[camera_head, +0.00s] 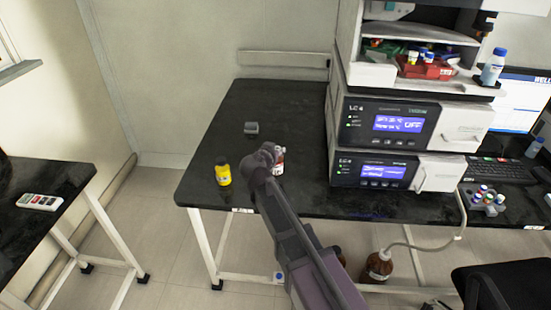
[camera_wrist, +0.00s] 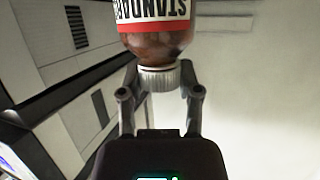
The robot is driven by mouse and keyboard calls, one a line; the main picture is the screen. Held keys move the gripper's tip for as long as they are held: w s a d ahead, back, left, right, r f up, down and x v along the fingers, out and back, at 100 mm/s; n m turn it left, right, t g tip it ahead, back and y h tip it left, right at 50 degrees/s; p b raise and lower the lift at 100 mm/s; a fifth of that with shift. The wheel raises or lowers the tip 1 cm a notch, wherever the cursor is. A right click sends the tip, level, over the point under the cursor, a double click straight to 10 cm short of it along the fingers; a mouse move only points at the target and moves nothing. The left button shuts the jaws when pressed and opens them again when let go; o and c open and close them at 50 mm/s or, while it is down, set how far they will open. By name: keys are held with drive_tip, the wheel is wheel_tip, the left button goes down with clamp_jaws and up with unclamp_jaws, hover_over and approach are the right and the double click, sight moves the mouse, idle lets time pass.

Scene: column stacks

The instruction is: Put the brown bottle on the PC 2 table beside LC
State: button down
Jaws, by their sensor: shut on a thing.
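The brown bottle (camera_wrist: 158,45) has a white and red label and a pale ribbed cap. In the wrist view my gripper (camera_wrist: 160,78) is shut around its cap, one finger on each side. In the head view the bottle (camera_head: 277,161) shows only partly beside my arm, which hides the rest and the gripper's fingers. It is over the black table (camera_head: 225,120), left of the LC stack (camera_head: 392,122). I cannot tell whether its base touches the tabletop.
A yellow bottle (camera_head: 222,171) stands left of my arm near the front edge. A small grey block (camera_head: 251,128) lies farther back. The tabletop's back left is clear. A brown jug (camera_head: 378,266) stands on the floor, and a chair (camera_head: 500,288) is at front right.

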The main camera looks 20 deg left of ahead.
drive_tip(key=shift+f+b, duration=1.2)
drive_tip(key=shift+f, duration=0.3)
drive_tip(key=shift+f, duration=0.15)
drive_tip(key=shift+c, duration=1.5)
unclamp_jaws()
drive_tip(key=shift+r, duration=0.2)
drive_tip(key=shift+s+r, duration=0.1)
drive_tip(key=shift+s, duration=0.05)
drive_tip(key=p+v, duration=0.4)
drive_tip(key=v, duration=0.7)
drive_tip(key=shift+s, duration=0.35)
